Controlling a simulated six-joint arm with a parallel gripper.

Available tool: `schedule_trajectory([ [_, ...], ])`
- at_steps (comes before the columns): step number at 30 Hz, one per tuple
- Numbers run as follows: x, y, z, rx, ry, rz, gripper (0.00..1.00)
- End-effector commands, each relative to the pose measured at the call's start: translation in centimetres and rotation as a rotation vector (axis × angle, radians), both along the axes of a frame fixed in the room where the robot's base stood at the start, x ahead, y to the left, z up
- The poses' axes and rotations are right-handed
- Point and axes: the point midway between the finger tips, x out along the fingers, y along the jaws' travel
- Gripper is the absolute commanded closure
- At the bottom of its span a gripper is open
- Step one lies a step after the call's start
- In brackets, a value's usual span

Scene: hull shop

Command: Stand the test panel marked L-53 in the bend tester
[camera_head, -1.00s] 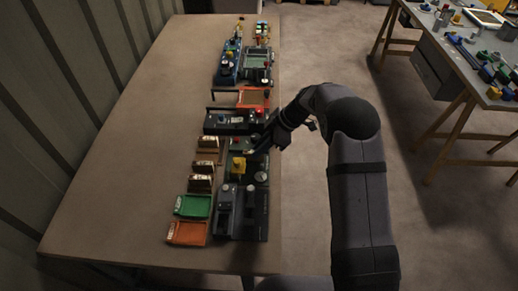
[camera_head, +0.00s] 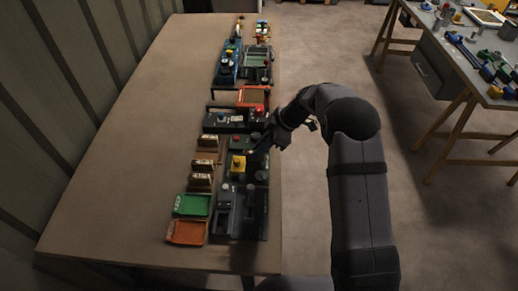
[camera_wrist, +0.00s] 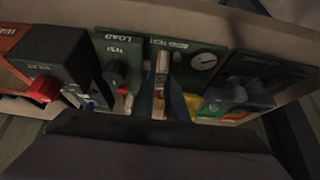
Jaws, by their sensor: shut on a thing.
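My gripper (camera_wrist: 162,98) is shut on a narrow tan panel (camera_wrist: 162,64), seen nearly edge-on in the wrist view; its marking cannot be read. Whether the panel's lower edge touches the tester cannot be told. In the head view my gripper (camera_head: 261,150) is over the right part of the green tester (camera_head: 238,147), and the arm and fingers hide the held panel. Several other tan panels (camera_head: 203,164) stand in a row left of the tester.
A green tray (camera_head: 193,205) and an orange tray (camera_head: 187,232) lie at the near end. The table's left side (camera_head: 130,150) is clear.

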Motion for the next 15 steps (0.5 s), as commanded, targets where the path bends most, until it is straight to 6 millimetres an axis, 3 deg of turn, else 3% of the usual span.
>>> schedule_trajectory([
  [8,0.0,0.0,-0.34,0.0,0.0,0.0,1.0],
  [9,0.0,0.01,-0.29,0.0,0.0,0.0,0.83],
  [11,0.0,0.0,-0.27,0.0,0.0,0.0,0.68],
  [15,0.0,0.0,-0.27,0.0,0.0,0.0,0.66],
])
